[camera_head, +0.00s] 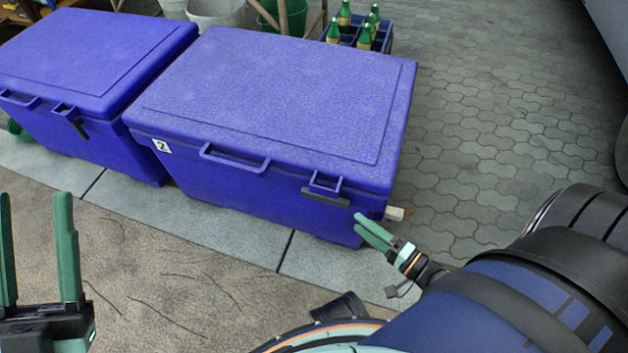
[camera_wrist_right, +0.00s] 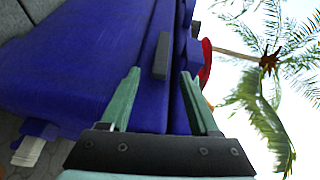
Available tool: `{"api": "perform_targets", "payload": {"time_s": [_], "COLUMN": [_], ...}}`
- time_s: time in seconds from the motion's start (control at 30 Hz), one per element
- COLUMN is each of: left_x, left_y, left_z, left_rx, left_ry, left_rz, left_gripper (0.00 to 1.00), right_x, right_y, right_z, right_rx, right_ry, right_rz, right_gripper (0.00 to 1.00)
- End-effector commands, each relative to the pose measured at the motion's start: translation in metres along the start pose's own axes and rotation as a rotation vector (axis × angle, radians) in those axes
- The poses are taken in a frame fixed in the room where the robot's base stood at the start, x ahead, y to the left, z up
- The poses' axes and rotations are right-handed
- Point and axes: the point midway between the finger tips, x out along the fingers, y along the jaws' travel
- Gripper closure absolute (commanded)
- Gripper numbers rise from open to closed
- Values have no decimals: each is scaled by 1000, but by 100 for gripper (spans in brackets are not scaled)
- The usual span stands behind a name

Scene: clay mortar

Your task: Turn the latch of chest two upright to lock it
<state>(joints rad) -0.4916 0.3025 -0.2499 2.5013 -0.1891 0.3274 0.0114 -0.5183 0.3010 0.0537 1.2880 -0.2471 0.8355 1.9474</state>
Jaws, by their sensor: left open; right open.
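Chest two (camera_head: 270,90) is the blue chest on the right with a "2" label (camera_head: 161,146); its lid is down. Its dark latch (camera_head: 325,197) lies sideways along the front, below a small lid bracket (camera_head: 325,184). My right gripper (camera_head: 357,221) is open and empty just right of the latch's right end. In the right wrist view, the latch (camera_wrist_right: 161,56) appears ahead, between the open fingertips (camera_wrist_right: 160,73); contact cannot be told. My left gripper (camera_head: 35,195) is open and empty at the lower left, away from both chests.
Another closed blue chest (camera_head: 85,55) stands to the left, its dark latch (camera_head: 80,128) slanted. A crate of green bottles (camera_head: 362,32) and buckets (camera_head: 215,12) are behind. A small pale block (camera_head: 395,213) shows beside chest two's right corner. Paving at right is open.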

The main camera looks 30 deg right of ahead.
Motion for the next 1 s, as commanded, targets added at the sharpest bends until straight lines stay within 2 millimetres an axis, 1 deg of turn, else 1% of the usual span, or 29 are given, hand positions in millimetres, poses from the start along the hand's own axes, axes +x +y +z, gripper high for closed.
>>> {"api": "perform_targets", "payload": {"time_s": [0.03, 0.1, 0.17, 0.23, 0.37, 0.6, 0.7, 0.83, 1.0], "left_x": [-2, -2, -3, -4, -8, -18, -21, -24, -26], "left_y": [2, 3, 4, 5, 7, 14, 17, 19, 20], "left_z": [-6, -12, -14, -13, -8, 6, 11, 15, 17], "left_rx": [3, 6, 7, 9, 12, 22, 26, 31, 35], "left_ry": [35, 64, 77, 80, 75, 63, 58, 55, 53], "left_rz": [5, 9, 11, 12, 14, 19, 21, 24, 26], "left_gripper": [50, 50, 50, 50, 50, 50, 50, 50, 50], "right_x": [-4, -6, -4, 2, 23, 73, 91, 107, 116], "right_y": [4, 3, 3, 2, 1, 0, -1, -2, -4], "right_z": [0, 0, 0, 1, 2, 3, 4, 4, 5], "right_rx": [29, 60, 72, 78, 76, 76, 76, 76, 76], "right_ry": [-12, -24, -29, -31, -30, -29, -30, -30, -30], "right_rz": [-16, -32, -41, -45, -49, -47, -46, -45, -42], "right_gripper": [38, 38, 38, 38, 38, 38, 38, 38, 38]}}
